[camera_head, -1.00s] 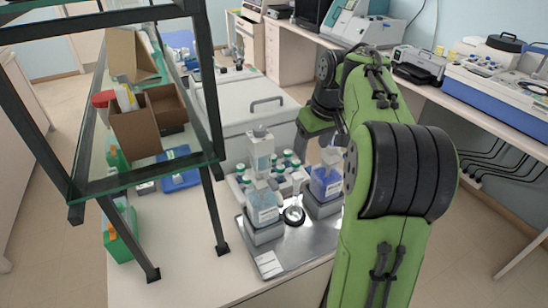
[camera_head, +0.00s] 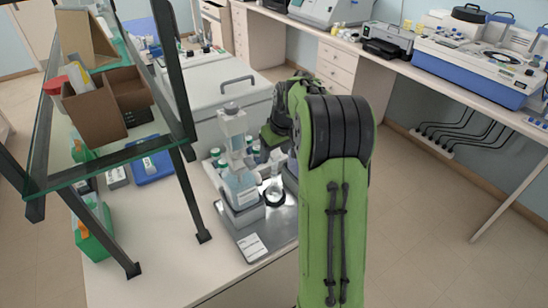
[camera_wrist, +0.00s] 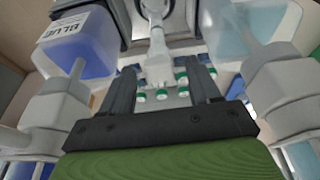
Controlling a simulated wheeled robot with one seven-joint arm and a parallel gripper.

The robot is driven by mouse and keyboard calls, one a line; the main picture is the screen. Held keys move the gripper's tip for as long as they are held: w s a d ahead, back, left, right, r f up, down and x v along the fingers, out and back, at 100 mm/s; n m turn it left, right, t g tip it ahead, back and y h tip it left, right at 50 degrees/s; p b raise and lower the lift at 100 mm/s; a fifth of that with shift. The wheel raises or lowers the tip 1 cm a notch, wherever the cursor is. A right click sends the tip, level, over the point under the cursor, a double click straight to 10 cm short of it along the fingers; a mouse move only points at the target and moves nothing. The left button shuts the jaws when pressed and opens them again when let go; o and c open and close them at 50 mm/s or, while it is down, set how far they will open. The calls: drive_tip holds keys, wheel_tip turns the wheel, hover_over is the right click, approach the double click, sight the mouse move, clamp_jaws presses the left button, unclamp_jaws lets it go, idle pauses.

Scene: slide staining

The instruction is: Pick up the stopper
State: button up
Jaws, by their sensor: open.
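A small clear flask (camera_head: 273,192) with a black ring at its foot stands on the metal tray (camera_head: 262,244). In the wrist view, the pale stopper (camera_wrist: 160,73) shows at the flask's narrow end, between my fingers. My gripper (camera_wrist: 163,70) is open, with one dark finger on each side of the stopper. I cannot tell whether either finger touches it. The stopper is hard to make out there.
A bottle of light-blue liquid (camera_head: 241,188) stands close left of the flask. A bottle labelled BLUE (camera_wrist: 80,45) flanks my gripper on the other side. Several green-capped vials (camera_wrist: 181,77) stand behind. A glass shelf (camera_head: 110,165) with dark posts rises at the left.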

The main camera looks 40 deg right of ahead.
drive_tip(key=shift+f, duration=0.15)
drive_tip(key=shift+c, duration=0.5)
drive_tip(key=c, duration=1)
